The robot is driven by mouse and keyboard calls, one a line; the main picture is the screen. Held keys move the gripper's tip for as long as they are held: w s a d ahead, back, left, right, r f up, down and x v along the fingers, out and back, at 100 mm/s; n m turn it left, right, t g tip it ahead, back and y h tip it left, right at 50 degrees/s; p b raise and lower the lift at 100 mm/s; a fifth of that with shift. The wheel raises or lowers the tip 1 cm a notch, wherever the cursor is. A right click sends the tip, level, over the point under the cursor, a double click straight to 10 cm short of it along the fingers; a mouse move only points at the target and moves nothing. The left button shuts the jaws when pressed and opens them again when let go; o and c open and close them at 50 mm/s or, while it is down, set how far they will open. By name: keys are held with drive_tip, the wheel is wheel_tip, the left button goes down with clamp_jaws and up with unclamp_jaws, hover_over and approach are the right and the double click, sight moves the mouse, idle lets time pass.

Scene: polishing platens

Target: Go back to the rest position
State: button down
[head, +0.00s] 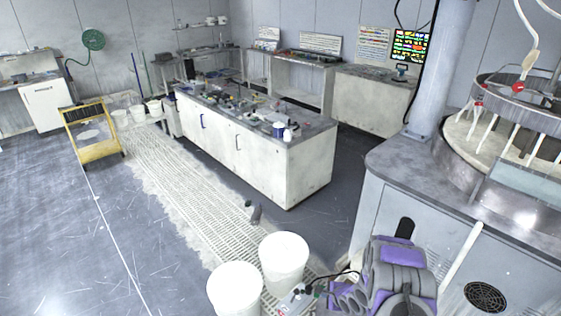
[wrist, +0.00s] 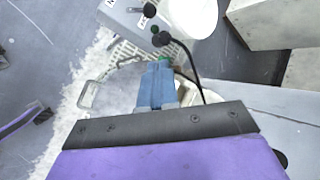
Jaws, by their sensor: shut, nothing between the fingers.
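My gripper (wrist: 155,70) shows in the wrist view as blue fingers beyond a dark bar and a purple body. The fingers are together with nothing seen between them. They point over pale grating and a grey surface with a metal handle. In the head view my purple and grey arm is folded low at the bottom right, beside the cabinet; the fingertips cannot be made out there.
Two white buckets (head: 234,289) (head: 284,262) stand near my arm, beside a small grey box (head: 297,299) with a black cable. A polishing machine cabinet (head: 400,222) is close on the right. A workbench (head: 252,160) stands ahead. Open floor (head: 60,235) lies left, with a yellow cart (head: 99,151).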

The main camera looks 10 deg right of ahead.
drive_tip(key=s+d+r+n+g+h+b, duration=0.1)
drive_tip(key=s+r+n+g+h, duration=0.3)
drive_tip(key=r, duration=1)
drive_tip(key=s+d+r+n+h+b, duration=0.1)
drive_tip(key=s+r+n, duration=0.4)
drive_tip(key=r, duration=0.9)
drive_tip(key=s+a+r+n+g, duration=0.1)
drive_tip(key=s+a+r+n, duration=0.2)
drive_tip(key=s, duration=0.8)
drive_tip(key=s+a+r+n+g+y+b, duration=0.1)
drive_tip(key=s+a+r+n, duration=0.3)
drive_tip(key=s, duration=0.7)
drive_tip(key=s+a+r+n+g, duration=0.3)
drive_tip(key=s+a+r, duration=0.3)
drive_tip(key=s, duration=0.6)
drive_tip(key=shift+r+n+y, duration=0.3)
drive_tip(key=shift+r+y, duration=0.1)
drive_tip(key=shift+r, duration=0.1)
